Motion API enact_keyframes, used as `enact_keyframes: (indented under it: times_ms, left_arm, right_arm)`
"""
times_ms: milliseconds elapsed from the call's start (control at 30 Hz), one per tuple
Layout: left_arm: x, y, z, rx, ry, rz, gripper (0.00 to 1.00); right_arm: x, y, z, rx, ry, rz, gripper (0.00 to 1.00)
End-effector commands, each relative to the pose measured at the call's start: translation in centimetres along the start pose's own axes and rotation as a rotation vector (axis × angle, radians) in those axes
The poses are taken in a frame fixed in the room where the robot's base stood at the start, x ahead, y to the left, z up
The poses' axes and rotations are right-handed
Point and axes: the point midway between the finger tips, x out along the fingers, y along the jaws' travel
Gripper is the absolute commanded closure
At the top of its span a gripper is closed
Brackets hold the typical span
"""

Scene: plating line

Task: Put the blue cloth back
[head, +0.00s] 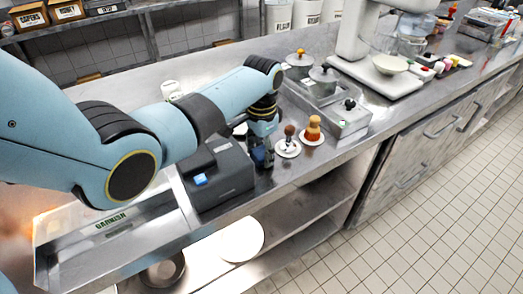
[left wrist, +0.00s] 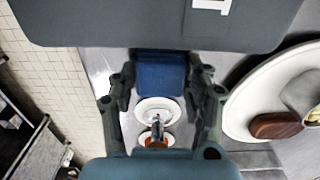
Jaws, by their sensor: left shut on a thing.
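The blue cloth (left wrist: 160,76) shows between the fingers of my left gripper in the left wrist view, as a dark blue folded block. My left gripper (left wrist: 163,100) is shut on it, with a finger on each side. In the head view the left gripper (head: 262,155) points down above the counter, beside a dark boxy machine and left of two small plates. The cloth is hard to make out there against the dark fingers. My right gripper is in neither view.
The dark machine (head: 217,178) stands close left of the gripper. Small plates with a brown-topped item (head: 288,147) and an orange item (head: 312,130) stand close right. Lidded pots (head: 323,80) are behind. A garnish bin (head: 110,245) is at front left. The counter's front edge is close.

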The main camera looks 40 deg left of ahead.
Motion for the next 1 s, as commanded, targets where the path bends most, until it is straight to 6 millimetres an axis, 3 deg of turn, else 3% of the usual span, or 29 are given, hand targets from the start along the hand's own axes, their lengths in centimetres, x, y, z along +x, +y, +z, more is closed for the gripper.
enact_keyframes:
  times_ms: [133,167,300,667,767,1000]
  left_arm:
    - [0.4,0.0,0.0,0.0,-0.001,0.001,0.77]
    - [0.3,0.0,0.0,0.0,-0.001,0.001,0.48]
    - [0.3,0.0,0.0,0.0,-0.001,0.0,0.3]
    - [-0.4,0.0,0.0,0.0,0.001,-0.001,0.28]
    - [-1.8,-0.1,-0.1,0.0,0.002,-0.002,0.28]
    - [-7.2,-0.1,-0.1,-0.001,0.004,-0.003,0.28]
  right_arm:
    - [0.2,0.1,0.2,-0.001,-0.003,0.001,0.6]
    - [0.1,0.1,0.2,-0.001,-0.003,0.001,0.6]
    - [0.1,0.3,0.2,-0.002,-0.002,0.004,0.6]
    - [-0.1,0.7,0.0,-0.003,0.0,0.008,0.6]
    - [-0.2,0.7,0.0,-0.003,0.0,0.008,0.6]
    - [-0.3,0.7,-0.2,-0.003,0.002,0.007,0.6]
